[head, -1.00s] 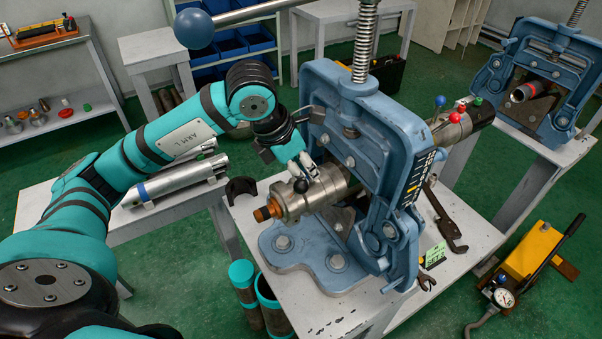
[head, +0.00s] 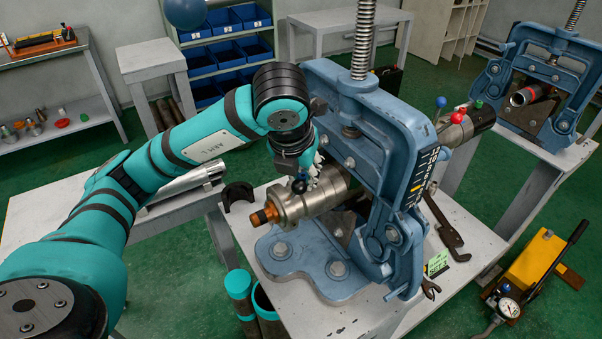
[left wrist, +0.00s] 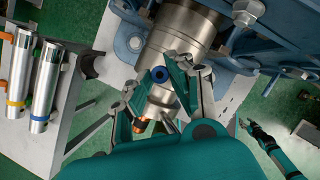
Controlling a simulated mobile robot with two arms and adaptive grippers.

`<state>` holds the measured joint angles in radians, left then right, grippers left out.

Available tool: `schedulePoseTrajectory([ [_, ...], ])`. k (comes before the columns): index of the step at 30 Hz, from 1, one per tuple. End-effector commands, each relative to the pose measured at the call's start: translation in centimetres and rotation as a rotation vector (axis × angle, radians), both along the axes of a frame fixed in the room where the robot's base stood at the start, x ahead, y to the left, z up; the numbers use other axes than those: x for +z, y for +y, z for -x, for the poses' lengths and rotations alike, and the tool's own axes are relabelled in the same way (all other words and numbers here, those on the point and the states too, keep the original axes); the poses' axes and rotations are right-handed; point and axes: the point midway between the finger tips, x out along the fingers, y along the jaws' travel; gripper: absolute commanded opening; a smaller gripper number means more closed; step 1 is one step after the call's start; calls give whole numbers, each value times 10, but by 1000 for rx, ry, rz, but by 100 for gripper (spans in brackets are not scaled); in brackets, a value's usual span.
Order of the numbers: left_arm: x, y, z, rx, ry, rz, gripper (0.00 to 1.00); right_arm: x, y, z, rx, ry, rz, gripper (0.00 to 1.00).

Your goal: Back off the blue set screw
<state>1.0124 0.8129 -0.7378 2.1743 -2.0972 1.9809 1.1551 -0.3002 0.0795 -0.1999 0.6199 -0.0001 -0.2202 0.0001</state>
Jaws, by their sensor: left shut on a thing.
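The blue set screw shows as a round blue head (left wrist: 158,74) on the steel collar in the left wrist view. In the head view its dark ball-like head (head: 299,187) sits on top of the steel cylinder (head: 322,193). My left gripper (head: 308,180) reaches down onto it from above. In the left wrist view the fingers of my left gripper (left wrist: 160,82) close on the head from both sides. The screw's shank is hidden. A dark gripper on a teal arm, my right one (left wrist: 245,126), shows small at the lower right of the wrist view.
The blue pipe vise (head: 385,130) stands close right of my left gripper. Blue, red (head: 457,117) and green balls top the cylinder's far end. A wrench (head: 443,225) lies on the white table (head: 330,312). Silver cylinders (left wrist: 45,85) lie on a side bench.

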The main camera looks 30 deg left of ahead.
Motion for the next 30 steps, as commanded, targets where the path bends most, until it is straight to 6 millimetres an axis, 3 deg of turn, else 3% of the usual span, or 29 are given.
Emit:
schedulePoseTrajectory([
  [16,-2,-1,1,21,5,0,0,-1,0,0,0,0,0,42],
  [17,-2,-1,1,21,5,0,23,-1,0,0,0,0,0,42],
  [21,-1,-1,1,21,4,1,41,-1,0,0,0,0,0,42],
  [30,2,-1,1,21,1,0,42,-1,-3,-1,2,-1,3,42],
])
